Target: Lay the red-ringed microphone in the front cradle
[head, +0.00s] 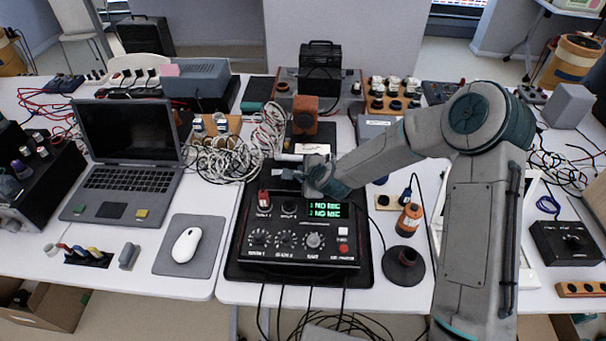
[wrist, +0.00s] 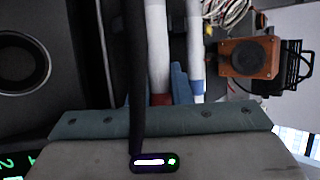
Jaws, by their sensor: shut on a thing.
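The red-ringed microphone (wrist: 157,55) shows in the wrist view as a white rod with a red ring at its lower end, close to my gripper's body. My gripper (head: 303,173) is above the back edge of the black console and is shut on the red-ringed microphone. A second white rod with a blue ring (wrist: 196,50) lies beside it, farther from the console. A blue piece (wrist: 180,84) stands between the two rods; I cannot tell if it is a cradle or a finger. The front cradle is not clearly seen, and whether the microphone touches it is hidden.
An orange speaker (head: 305,113) stands behind my gripper. White cables (head: 262,135) tangle at the back left. A laptop (head: 125,150) and mouse (head: 187,245) are left; an orange bottle (head: 408,219) is right.

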